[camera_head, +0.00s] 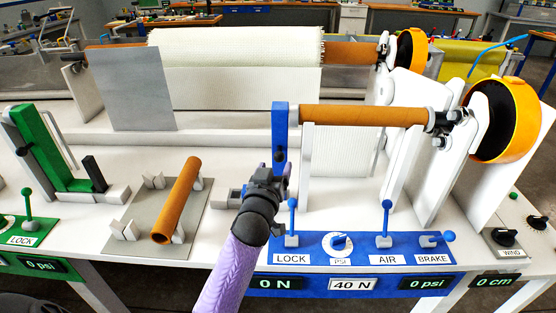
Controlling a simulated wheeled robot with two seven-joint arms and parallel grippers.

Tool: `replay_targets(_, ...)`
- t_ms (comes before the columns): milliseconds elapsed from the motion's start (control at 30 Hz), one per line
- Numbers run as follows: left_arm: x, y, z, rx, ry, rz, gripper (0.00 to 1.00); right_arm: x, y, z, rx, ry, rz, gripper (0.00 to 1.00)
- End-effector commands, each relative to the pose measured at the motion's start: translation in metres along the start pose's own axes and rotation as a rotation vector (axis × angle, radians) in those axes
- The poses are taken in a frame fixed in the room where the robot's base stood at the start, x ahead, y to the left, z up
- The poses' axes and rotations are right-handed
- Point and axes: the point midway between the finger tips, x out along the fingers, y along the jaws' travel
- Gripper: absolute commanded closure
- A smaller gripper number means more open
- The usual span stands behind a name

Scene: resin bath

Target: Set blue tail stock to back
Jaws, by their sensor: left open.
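The blue tail stock (280,123) stands upright in the middle of the bench. It meets the left end of an orange-brown tube (360,116) that runs right to a chuck by a yellow and black wheel. My left gripper (277,168) is at the lower part of the tail stock, with its dark fingers close in front of the blue post. Whether the fingers touch it is hard to tell. The blue control panel (340,249) below carries levers labelled LOCK, AIR and BRAKE and a PSI knob; the LOCK lever (292,222) stands upright. My right gripper does not show.
A loose brown tube (176,200) lies on white cradles over a grey plate left of my arm. A green tail stock (40,150) stands further left with its green panel (25,232). A white fabric roll (235,47) and grey sheet (131,88) are behind.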

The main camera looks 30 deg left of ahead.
Motion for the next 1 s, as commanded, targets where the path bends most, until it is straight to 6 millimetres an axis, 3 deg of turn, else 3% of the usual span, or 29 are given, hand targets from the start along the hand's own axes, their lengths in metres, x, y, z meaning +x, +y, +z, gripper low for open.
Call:
replay_targets(100,0.026,-0.001,0.004,0.002,-0.001,0.000,0.26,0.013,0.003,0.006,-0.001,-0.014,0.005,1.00)
replay_targets(233,0.044,0.000,0.004,0.002,-0.003,0.001,0.26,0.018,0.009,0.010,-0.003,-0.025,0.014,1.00)
replay_targets(600,0.052,0.000,0.002,0.002,-0.004,0.001,0.28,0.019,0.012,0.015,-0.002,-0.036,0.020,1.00)
replay_targets(933,0.052,0.000,0.002,0.002,-0.004,0.001,0.98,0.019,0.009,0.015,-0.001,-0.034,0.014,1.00)
replay_targets(1000,0.052,0.000,0.002,0.002,-0.004,0.001,1.00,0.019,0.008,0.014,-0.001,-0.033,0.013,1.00)
